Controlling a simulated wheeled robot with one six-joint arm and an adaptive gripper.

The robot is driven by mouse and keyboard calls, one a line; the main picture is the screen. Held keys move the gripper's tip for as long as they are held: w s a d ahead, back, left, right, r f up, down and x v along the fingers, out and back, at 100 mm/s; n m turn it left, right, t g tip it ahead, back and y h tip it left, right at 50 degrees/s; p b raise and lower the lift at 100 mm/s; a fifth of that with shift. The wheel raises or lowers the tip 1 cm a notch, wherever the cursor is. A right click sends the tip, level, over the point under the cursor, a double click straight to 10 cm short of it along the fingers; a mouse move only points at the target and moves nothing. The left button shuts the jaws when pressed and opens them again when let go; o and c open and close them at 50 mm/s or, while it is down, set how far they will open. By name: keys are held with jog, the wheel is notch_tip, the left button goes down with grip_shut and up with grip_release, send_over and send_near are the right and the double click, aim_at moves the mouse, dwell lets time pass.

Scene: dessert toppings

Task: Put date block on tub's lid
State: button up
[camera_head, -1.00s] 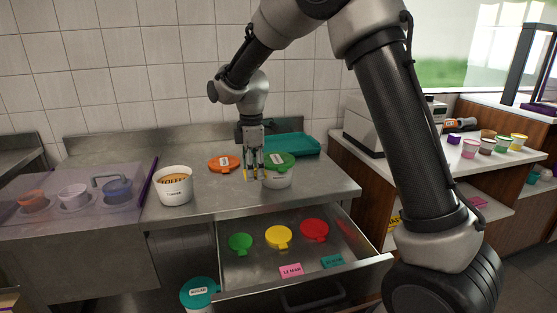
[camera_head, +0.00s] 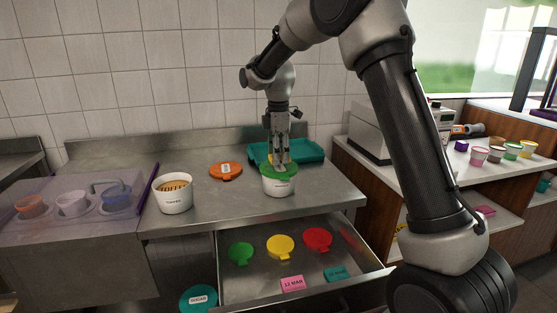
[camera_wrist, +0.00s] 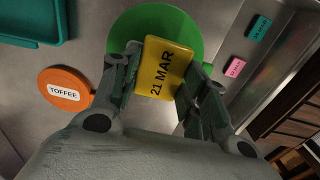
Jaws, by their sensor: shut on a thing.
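The yellow date block (camera_wrist: 165,68), marked 21 MAR, is held between the fingers of my gripper (camera_head: 279,164). The white tub (camera_head: 278,188) with a green lid (camera_head: 265,173) stands on the steel counter, right below my gripper. In the wrist view the green lid (camera_wrist: 140,25) lies behind the block, which overlaps its lower part. I cannot tell whether the block touches the lid. The fingers hide part of the lid in the head view.
An orange lid (camera_head: 225,171) labelled TOFFEE lies left of the tub. A white tub (camera_head: 173,197) stands open further left. A teal tray (camera_head: 308,152) lies behind. The open drawer (camera_head: 245,283) below holds three lids, a pink block (camera_head: 292,283) and a teal block (camera_head: 336,274).

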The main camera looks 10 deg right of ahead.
jog(key=shift+f, duration=1.1)
jog(key=o, duration=1)
jog(key=shift+f, duration=0.1)
jog(key=shift+c, duration=0.2)
